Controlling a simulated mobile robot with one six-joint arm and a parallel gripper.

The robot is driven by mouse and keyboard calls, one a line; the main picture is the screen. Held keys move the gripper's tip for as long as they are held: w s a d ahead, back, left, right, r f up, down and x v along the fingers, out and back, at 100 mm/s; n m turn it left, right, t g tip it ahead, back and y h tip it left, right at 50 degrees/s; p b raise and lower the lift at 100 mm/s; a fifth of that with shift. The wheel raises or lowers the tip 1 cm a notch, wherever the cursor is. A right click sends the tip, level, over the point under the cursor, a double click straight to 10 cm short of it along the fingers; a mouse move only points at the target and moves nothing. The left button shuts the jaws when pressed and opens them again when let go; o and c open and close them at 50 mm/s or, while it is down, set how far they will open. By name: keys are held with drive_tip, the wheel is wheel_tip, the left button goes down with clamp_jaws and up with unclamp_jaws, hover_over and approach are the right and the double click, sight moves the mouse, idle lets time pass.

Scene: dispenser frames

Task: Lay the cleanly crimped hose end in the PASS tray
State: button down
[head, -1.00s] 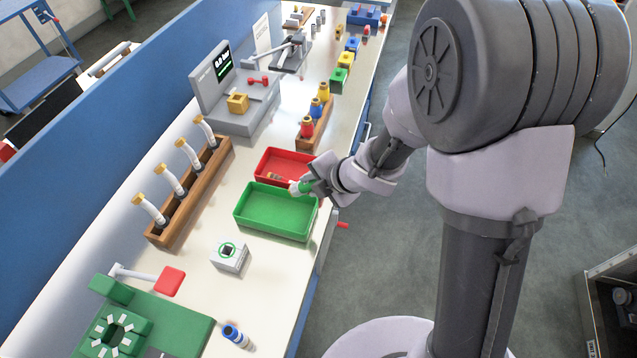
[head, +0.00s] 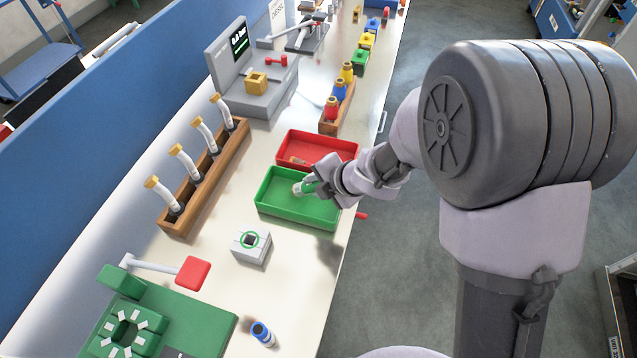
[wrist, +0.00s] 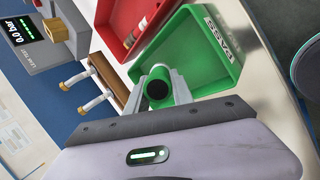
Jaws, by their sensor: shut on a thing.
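The PASS tray (wrist: 226,50) carries a white PASS label in the wrist view. Its floor looks otherwise empty.
A red tray (head: 330,143) adjoins the green one at the back and holds another hose end (head: 298,160). A wooden rack (head: 180,226) with several hoses stands to the left. A small grey box (head: 251,247) with a green ring sits in front of the PASS tray.

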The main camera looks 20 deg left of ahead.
drive_tip(key=shift+f, duration=0.65)
drive_tip(key=shift+r, duration=0.15)
drive_tip(key=c, duration=1)
unclamp_jaws()
drive_tip(key=shift+d, duration=0.1)
drive_tip(key=p+v, duration=0.8)
drive_tip(key=v, duration=0.9)
drive_tip(key=shift+s+r, duration=0.1)
drive_tip(key=shift+r, duration=0.1)
